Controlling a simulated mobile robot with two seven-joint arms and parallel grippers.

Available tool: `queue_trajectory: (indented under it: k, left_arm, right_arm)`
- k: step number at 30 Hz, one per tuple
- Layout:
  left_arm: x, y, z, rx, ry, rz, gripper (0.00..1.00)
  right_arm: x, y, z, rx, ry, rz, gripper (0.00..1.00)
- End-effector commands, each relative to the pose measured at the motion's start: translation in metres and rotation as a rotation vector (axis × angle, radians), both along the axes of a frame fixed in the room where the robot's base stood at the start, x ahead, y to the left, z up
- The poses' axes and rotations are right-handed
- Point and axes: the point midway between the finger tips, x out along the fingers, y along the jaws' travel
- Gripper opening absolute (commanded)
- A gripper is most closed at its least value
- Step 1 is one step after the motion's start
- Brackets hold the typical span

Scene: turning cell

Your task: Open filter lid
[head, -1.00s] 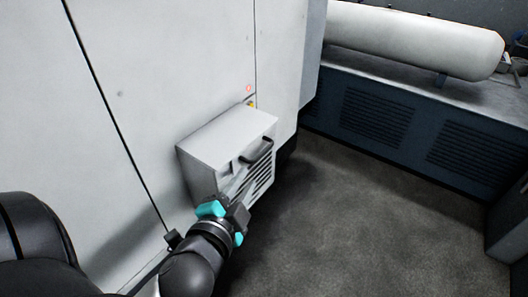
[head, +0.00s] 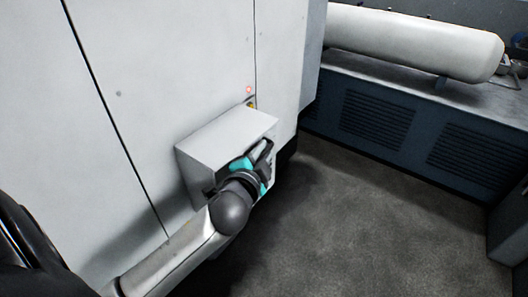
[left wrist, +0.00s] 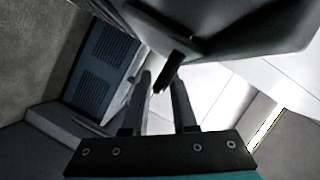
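The filter box (head: 222,138) is a light grey housing on the side of the large white machine. Its dark handle (head: 265,150) is on the front face, partly hidden by my left gripper (head: 258,166). The lid's slatted front is mostly covered by the gripper and looks closed. In the left wrist view my left gripper (left wrist: 162,80) has its two fingers apart. A dark bar end (left wrist: 169,70), which looks like part of the handle, shows at the fingertips; I cannot tell whether it is between them or touching. My right gripper is not in view.
The white machine wall (head: 160,70) stands directly behind the box, with a small red light (head: 249,89) above it. A blue vented cabinet (head: 400,125) carrying a white tank (head: 415,40) stands at the right. The grey floor (head: 370,225) between is clear.

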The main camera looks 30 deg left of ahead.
Motion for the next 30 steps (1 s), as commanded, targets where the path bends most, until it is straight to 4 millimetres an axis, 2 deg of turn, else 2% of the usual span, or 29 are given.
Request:
queue_trajectory:
  k: [11,19,30]
  left_arm:
    - [0.0049,0.0014,-0.0010,0.000,0.000,0.000,0.26]
    - [0.0047,0.0015,-0.0010,0.000,0.000,0.000,0.00]
    - [0.0046,0.0015,-0.0010,0.000,0.001,0.001,0.00]
  right_arm:
    - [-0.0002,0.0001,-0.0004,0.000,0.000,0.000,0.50]
    - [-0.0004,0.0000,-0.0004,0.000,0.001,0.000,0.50]
    - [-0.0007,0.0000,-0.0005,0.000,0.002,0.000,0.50]
